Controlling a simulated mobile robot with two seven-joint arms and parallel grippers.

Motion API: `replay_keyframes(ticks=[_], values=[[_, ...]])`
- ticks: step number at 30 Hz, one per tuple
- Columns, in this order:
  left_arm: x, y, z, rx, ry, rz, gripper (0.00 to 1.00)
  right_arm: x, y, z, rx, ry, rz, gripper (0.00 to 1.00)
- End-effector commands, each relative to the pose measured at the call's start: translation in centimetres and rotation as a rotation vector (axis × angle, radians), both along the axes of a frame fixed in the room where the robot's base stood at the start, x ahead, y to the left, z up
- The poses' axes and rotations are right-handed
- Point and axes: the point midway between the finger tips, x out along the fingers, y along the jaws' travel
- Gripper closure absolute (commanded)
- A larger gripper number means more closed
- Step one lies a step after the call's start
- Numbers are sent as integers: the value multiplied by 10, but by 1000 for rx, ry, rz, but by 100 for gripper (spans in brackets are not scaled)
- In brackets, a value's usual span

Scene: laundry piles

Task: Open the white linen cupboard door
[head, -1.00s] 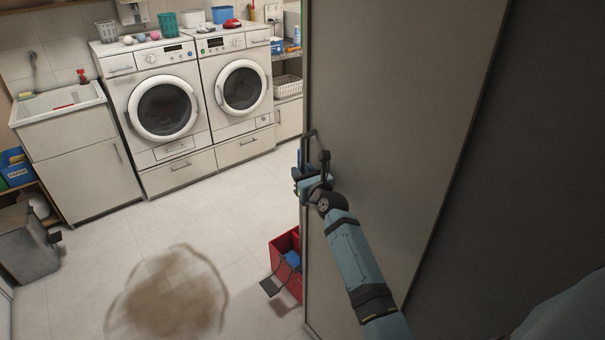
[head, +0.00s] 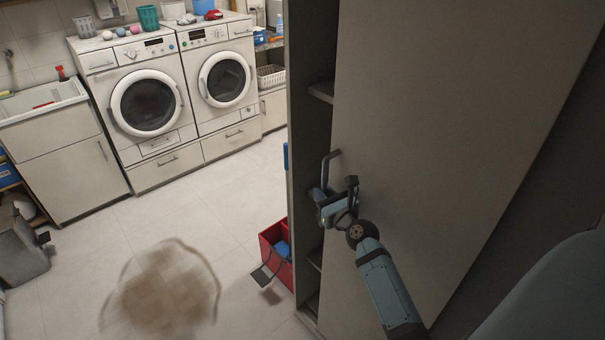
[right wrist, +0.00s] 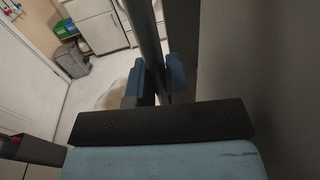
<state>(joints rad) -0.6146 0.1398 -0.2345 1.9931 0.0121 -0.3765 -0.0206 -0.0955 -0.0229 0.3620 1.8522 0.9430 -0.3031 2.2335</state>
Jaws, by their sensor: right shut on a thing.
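The white linen cupboard door (head: 420,130) stands partly open on the right of the head view. A dark gap with shelf edges shows between it and the cupboard's side (head: 300,150). The door has a grey bar handle (head: 331,160) near its left edge. My right gripper (head: 325,196) is shut on this handle. In the right wrist view the bar (right wrist: 152,50) runs between the two blue fingers (right wrist: 155,82). The cupboard's inside is mostly hidden behind the door. My left gripper is in neither view now.
A red bucket (head: 268,250) stands on the floor by the cupboard's left side. A brown stain (head: 165,290) lies on the tiles. Two washing machines (head: 145,105) and a sink cabinet (head: 60,155) line the back.

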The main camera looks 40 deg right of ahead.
Motion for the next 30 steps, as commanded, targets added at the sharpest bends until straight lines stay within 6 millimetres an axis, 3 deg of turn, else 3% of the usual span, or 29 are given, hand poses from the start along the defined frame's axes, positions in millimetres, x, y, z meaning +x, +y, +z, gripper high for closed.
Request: replay_keyframes(ticks=[1,6,12,18,29,30], values=[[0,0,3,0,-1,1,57,-18,-1,-1,0,5,0,100],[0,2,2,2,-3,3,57,-61,-5,-2,-1,5,1,100],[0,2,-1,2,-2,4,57,-95,-7,-2,-1,3,1,100],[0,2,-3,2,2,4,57,-110,-9,-2,0,1,0,100],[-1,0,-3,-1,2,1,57,-112,-9,-1,1,0,0,100],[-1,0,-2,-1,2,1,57,-112,-9,-1,1,1,0,82]])
